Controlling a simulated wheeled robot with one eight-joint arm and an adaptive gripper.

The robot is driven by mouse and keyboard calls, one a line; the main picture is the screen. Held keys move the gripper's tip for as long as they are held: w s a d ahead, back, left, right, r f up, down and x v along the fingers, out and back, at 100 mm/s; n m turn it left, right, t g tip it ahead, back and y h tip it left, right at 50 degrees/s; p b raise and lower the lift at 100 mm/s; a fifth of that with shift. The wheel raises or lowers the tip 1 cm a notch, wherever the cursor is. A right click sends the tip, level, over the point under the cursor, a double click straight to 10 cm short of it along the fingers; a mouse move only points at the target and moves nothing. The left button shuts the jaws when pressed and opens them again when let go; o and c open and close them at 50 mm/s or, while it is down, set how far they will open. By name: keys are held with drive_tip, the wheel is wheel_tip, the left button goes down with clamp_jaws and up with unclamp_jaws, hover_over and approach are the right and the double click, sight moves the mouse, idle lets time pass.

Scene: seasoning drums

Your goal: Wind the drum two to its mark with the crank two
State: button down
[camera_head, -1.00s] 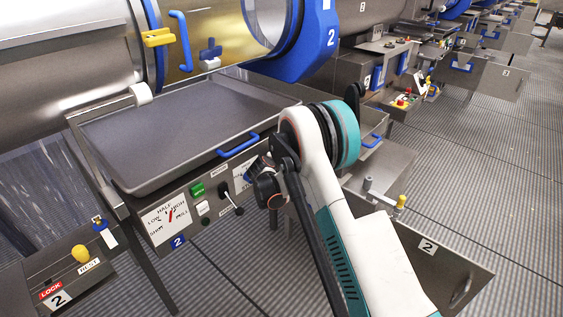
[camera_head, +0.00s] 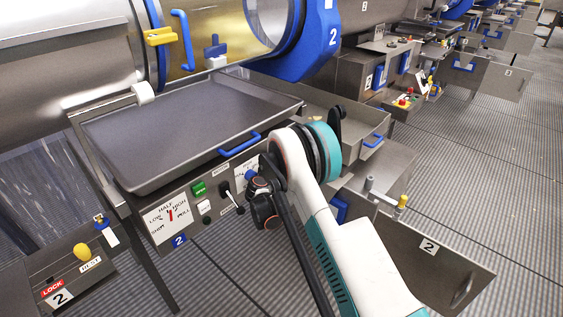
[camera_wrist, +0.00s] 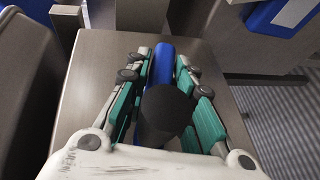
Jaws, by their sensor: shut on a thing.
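Drum two, with a blue ring (camera_head: 316,40) marked 2 and a brass-coloured band (camera_head: 216,30), lies at the upper left of the head view. A black round part (camera_wrist: 165,108) covers the bar's near end. I cannot tell whether the bar belongs to crank two. In the head view my arm hides the gripper.
A grey tray (camera_head: 190,125) with a blue handle stands below the drum, above a control panel (camera_head: 170,217). A panel with a yellow knob (camera_head: 82,252) is at lower left. A grey box marked 2 (camera_head: 428,247) bears a grey post and yellow grip. Floor is free at right.

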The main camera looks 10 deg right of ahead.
drive_tip(key=c, duration=1.4)
unclamp_jaws()
drive_tip(key=shift+c, duration=0.2)
drive_tip(key=v, duration=1.2)
drive_tip(key=shift+c, duration=0.6)
